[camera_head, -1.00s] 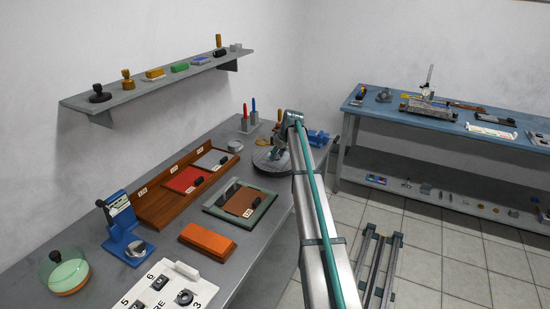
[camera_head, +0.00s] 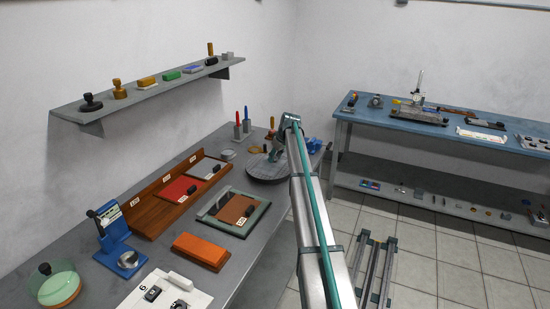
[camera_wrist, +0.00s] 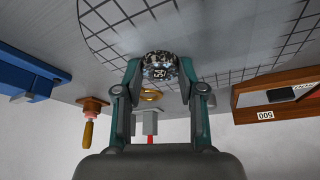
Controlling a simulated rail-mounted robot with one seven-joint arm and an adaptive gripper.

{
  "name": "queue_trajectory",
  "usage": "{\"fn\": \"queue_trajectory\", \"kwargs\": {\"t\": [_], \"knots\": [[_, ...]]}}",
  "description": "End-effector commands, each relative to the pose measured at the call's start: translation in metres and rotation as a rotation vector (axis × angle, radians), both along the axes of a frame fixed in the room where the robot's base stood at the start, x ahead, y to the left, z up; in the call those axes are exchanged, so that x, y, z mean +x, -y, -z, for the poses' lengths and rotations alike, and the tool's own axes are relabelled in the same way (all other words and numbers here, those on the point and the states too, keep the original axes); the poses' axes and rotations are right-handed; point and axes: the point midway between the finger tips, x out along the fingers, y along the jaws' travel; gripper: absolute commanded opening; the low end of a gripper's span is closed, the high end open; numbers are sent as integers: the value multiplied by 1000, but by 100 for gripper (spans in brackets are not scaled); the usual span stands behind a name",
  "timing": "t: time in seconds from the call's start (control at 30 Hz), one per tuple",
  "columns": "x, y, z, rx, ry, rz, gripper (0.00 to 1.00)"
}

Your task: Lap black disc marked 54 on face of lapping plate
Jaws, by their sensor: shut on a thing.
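The disc looks dark, with pale speckles. The round grey lapping plate (camera_wrist: 240,65), scored with a grid of dark lines, lies just beyond the disc in the wrist view. The disc is over the plate's face; I cannot tell whether it touches. In the head view the plate (camera_head: 260,171) is on the bench's far part, and my arm hides the disc and the fingertips.
A wooden tray (camera_head: 150,208) with labelled red and white sheets stands along the wall. A framed brown sheet (camera_head: 238,207), an orange block (camera_head: 201,249) and a blue gauge stand (camera_head: 114,236) are nearer. Blue vise-like object (camera_wrist: 40,75) and upright tools flank the plate.

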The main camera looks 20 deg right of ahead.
Motion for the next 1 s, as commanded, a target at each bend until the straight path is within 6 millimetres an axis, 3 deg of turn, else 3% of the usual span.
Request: {"fn": "queue_trajectory", "kwargs": {"t": [1.0], "knots": [[-50,-59,1,0,-2,-1,3]]}}
